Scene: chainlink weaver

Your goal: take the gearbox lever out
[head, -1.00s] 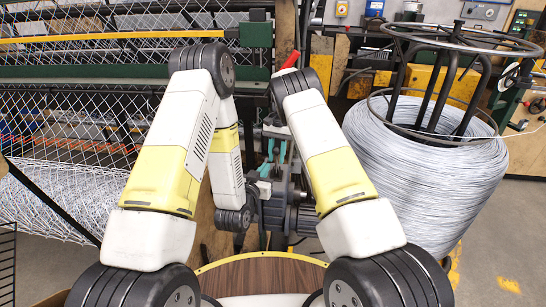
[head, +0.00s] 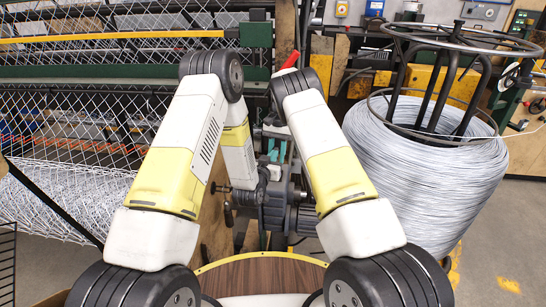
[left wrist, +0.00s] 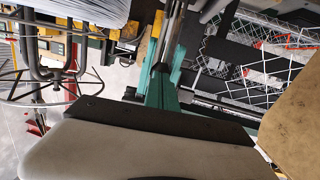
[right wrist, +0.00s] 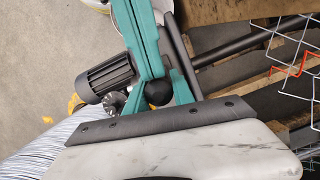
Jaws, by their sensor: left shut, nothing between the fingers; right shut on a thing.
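In the right wrist view, my right gripper (right wrist: 145,15) has its teal fingers closed. A dark round knob (right wrist: 158,92), which looks like the lever's end, sits between the fingers close to the palm. The rest of the lever is hard to tell from the machine parts. My left gripper (left wrist: 170,45) is shut and empty in the left wrist view, with a shiny metal rod beside its fingers. In the head view, its teal fingers (head: 277,148) show by the grey gearbox and motor (head: 285,205). My right gripper is mostly hidden there behind my right forearm.
A large wire coil (head: 425,165) on a black stand is at the right. Chain-link mesh (head: 70,130) and a green beam fill the left. A red handle (head: 291,60) stands behind the arms. A wooden round top (head: 265,275) is in front. The right wrist view shows a finned motor (right wrist: 108,77).

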